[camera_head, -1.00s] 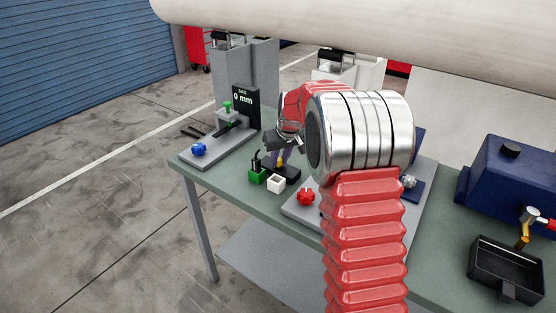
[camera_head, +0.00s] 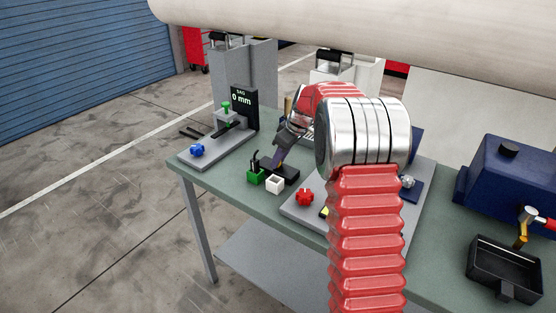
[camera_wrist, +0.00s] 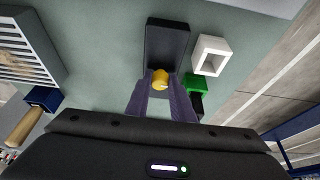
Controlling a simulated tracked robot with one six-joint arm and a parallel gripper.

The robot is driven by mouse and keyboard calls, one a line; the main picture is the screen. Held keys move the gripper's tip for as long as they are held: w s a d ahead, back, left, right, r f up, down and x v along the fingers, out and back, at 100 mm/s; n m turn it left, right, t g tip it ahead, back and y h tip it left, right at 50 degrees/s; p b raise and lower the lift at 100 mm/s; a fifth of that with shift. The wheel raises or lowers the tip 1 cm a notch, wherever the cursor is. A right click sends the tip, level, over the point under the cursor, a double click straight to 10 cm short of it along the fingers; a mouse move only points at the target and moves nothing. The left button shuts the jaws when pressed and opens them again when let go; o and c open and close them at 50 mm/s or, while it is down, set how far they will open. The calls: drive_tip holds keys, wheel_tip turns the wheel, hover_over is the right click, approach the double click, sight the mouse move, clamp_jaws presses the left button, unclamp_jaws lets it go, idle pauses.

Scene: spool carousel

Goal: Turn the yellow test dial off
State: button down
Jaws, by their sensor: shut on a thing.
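The yellow test dial (camera_wrist: 160,79) is a small round knob on a black box (camera_wrist: 167,45) in the wrist view. My gripper (camera_wrist: 161,84) has its two purple fingers around the dial, one on each side, and is shut on it. In the head view my gripper (camera_head: 277,167) reaches down to the same black box (camera_head: 290,175) on the green bench, and the dial is hidden behind the fingers. Which way the dial is turned cannot be told.
A white open box (camera_wrist: 210,56) and a green block (camera_wrist: 197,82) stand close beside the black box. A red knob (camera_head: 305,197) and a partly hidden yellow thing (camera_head: 324,212) sit on a grey plate nearby. A blue knob (camera_head: 197,150) is farther left.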

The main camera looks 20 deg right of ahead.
drive_tip(key=shift+a, duration=0.1)
idle(0.3)
drive_tip(key=c, duration=1.5)
unclamp_jaws()
drive_tip(key=shift+c, duration=0.2)
drive_tip(key=shift+r, duration=0.1)
drive_tip(key=shift+s+r, duration=0.1)
drive_tip(key=shift+r, duration=0.15)
drive_tip(key=v, duration=1.3)
